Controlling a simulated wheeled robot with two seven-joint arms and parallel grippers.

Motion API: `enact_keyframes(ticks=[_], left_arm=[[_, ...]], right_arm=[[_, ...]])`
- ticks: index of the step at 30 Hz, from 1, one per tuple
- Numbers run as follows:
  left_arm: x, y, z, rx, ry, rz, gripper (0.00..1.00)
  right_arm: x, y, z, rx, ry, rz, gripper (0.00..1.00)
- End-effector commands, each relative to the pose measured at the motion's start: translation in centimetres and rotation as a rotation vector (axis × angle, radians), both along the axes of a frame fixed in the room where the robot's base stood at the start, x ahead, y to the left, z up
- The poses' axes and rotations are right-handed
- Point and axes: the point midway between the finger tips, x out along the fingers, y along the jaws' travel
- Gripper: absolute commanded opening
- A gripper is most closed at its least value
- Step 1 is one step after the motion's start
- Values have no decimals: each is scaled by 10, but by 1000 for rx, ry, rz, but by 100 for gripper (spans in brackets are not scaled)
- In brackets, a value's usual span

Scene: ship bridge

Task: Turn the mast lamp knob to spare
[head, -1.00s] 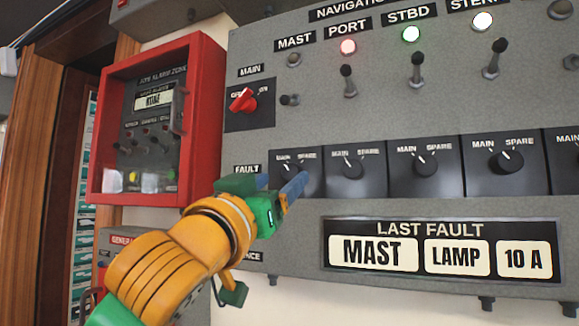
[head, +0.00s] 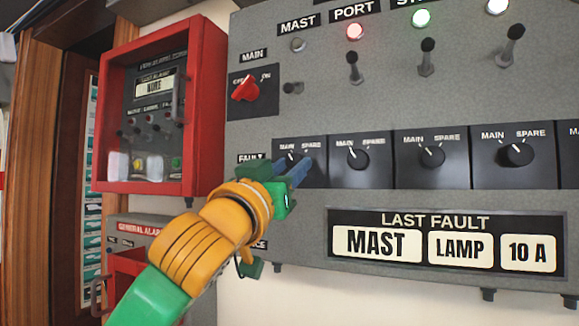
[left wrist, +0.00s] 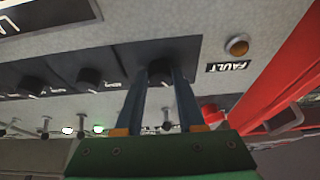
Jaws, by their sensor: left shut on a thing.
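The mast lamp knob (left wrist: 160,72) is the black rotary knob at the left end of the row, under the dark mast indicator. Its square black plate (head: 318,174) is marked MAIN and SPARE. My left gripper (head: 300,172) reaches it from below left. In the left wrist view the two blue fingers of that gripper (left wrist: 162,75) stand on either side of the knob, shut on it. In the head view the fingers cover most of the knob, so I cannot tell where its pointer stands. My right gripper is not in view.
More MAIN/SPARE knobs (head: 355,158) continue to the right, with toggle switches (head: 355,70) above. The port lamp (head: 355,31) is lit red. A red main switch (head: 246,88) sits up left. A red alarm box (head: 212,110) stands out left of the panel. A last-fault sign (head: 445,240) is below.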

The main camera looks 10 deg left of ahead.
Motion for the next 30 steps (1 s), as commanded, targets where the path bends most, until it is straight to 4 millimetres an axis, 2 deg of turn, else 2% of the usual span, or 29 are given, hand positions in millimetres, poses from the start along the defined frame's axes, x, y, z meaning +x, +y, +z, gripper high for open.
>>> enact_keyframes(ticks=[8, 14, 20, 30], left_arm=[[1, 3, 5, 145, -28, 2, 0], [1, 5, 8, 324, -62, 3, 0], [2, 7, 11, 510, -98, 3, 0], [2, 9, 16, 822, -157, 2, 0]], right_arm=[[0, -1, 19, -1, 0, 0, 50], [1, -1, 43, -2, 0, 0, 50], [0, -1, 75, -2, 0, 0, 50], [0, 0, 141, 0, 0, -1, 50]])
